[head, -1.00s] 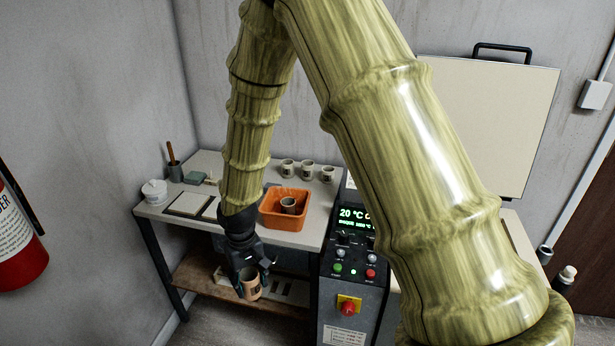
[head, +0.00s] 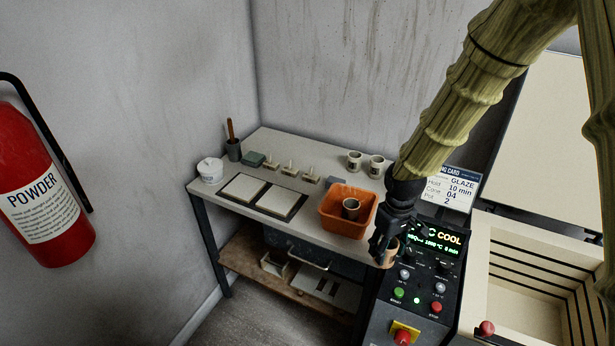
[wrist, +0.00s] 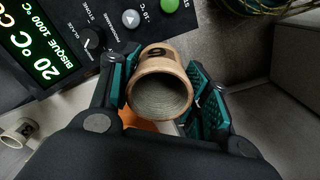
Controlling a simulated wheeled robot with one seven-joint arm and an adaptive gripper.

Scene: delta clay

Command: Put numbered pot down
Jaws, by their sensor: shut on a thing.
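My gripper (head: 384,250) is shut on a small tan clay pot (head: 391,253), held at the right edge of the bench, left of the kiln's control panel. In the wrist view the pot (wrist: 160,88) sits between the teal-padded fingers, with its round opening facing the camera. A dark number shows on its side, but I cannot read it surely. Part of the pot is hidden by the fingers in the head view.
The bench (head: 300,232) holds an orange bin (head: 333,222) with a pot in it, two pots (head: 354,161) behind, and two pale tiles (head: 243,187). The control panel (head: 408,290) and open kiln (head: 490,262) stand right. A fire extinguisher (head: 45,200) hangs left.

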